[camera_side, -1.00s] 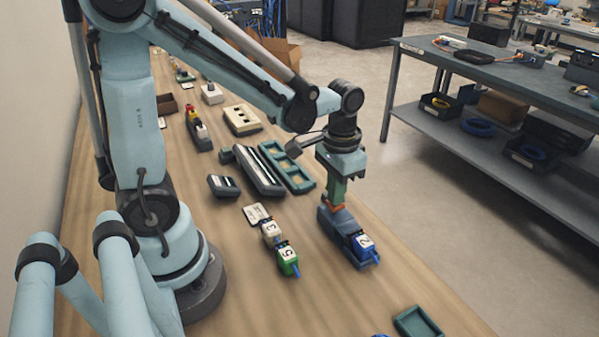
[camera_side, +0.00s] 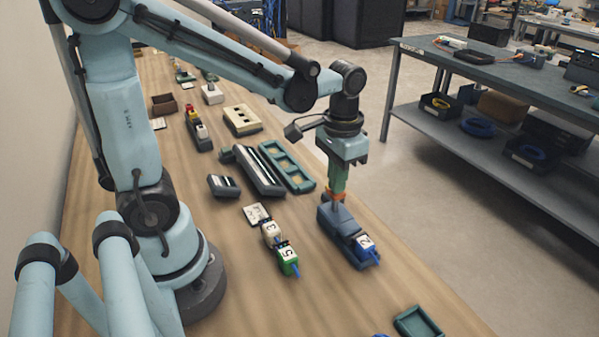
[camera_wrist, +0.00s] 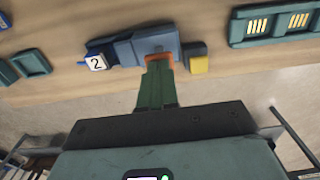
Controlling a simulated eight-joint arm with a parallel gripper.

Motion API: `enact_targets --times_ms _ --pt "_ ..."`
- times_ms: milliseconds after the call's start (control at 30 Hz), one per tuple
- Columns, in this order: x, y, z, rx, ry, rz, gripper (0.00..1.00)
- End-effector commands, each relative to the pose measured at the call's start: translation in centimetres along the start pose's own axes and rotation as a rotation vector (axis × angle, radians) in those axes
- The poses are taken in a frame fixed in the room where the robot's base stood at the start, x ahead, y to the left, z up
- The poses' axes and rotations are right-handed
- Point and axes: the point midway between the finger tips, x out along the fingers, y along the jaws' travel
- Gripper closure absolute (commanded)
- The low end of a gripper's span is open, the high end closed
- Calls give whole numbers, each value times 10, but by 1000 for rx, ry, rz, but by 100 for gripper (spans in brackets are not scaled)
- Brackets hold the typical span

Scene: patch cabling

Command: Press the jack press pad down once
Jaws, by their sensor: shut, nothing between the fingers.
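The blue-grey jack press (camera_side: 341,220) sits on the wooden bench with a blue plug marked 2 (camera_side: 365,243) at its near end. In the wrist view the press (camera_wrist: 125,50) lies lengthwise, with the plug (camera_wrist: 97,62) at its left. My gripper (camera_side: 336,198) points down over the far part of the press, its orange fingertips shut and empty. In the wrist view the fingertips (camera_wrist: 159,58) overlap the press. A dark block with a yellow face (camera_wrist: 199,65) is just right of them. I cannot tell whether the tips touch the press or which part is the pad.
White and green plugs marked 3 (camera_side: 270,232) and 5 (camera_side: 288,256) lie left of the press. A green compartment tray (camera_side: 297,180) is behind it, and another green tray (camera_side: 417,322) is at the near edge. Bare bench lies between press and near tray.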

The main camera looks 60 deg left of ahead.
Motion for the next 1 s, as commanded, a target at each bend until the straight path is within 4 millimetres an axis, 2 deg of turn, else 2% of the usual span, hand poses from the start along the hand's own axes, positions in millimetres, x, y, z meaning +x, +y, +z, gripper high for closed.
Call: enact_targets --times_ms 633,1000 --pt "-41 0 0 0 1 0 100" --pt "-46 0 0 0 1 0 100"
